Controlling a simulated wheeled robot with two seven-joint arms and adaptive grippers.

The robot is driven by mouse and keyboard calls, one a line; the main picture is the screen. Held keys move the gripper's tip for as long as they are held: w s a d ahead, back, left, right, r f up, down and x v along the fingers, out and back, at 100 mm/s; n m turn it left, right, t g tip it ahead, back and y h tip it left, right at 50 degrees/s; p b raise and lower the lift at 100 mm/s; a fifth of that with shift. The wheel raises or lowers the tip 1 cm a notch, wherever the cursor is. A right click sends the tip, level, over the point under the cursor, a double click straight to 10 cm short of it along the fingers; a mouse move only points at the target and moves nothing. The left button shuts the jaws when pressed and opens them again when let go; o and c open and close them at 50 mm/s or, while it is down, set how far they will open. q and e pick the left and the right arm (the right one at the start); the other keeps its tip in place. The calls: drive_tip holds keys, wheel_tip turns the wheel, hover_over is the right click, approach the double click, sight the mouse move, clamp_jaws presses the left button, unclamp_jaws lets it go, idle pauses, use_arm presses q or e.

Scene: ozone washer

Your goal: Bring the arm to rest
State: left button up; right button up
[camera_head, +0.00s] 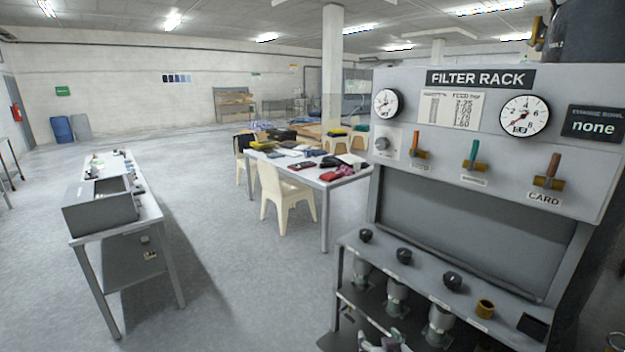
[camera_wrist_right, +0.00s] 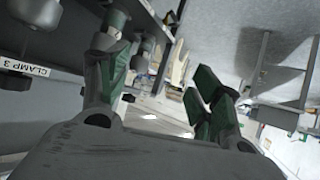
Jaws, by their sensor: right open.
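My right gripper (camera_head: 383,342) shows at the bottom edge of the head view, low in front of the filter rack (camera_head: 480,200); most of it is cut off. In the right wrist view my right gripper (camera_wrist_right: 160,62) has its two green-padded fingers spread apart with nothing between them. The rack's shelf edge with a "CLAMP 3" label (camera_wrist_right: 22,84) is to the left of the fingers there. My left gripper is not in view.
The rack carries gauges, levers and a row of black knobs (camera_head: 453,281). A cluttered white table (camera_head: 345,185) with a chair (camera_head: 283,193) stands behind it. A metal bench with a grey box (camera_head: 100,212) is at left. Open floor (camera_head: 215,215) lies between.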

drive_tip(key=s+d+f+n+g, duration=0.1)
drive_tip(key=s+d+f+g, duration=0.3)
drive_tip(key=s, duration=0.6)
drive_tip(key=s+d+f+g, duration=0.2)
drive_tip(key=s+f+g, duration=0.3)
drive_tip(key=s, duration=0.5)
drive_tip(key=s+f, duration=0.3)
drive_tip(key=f, duration=3.1)
drive_tip(key=s+d+f, duration=0.1)
drive_tip(key=s+f, duration=0.8)
drive_tip(key=s, duration=0.2)
drive_tip(key=s+d+f+g, duration=0.1)
drive_tip(key=s+d+f, duration=0.1)
drive_tip(key=s+f, duration=0.7)
drive_tip(key=shift+s+d+f+n+g, duration=0.3)
drive_tip(key=shift+s+f, duration=0.05)
drive_tip(key=shift+s, duration=0.5)
drive_tip(key=shift+s, duration=0.15)
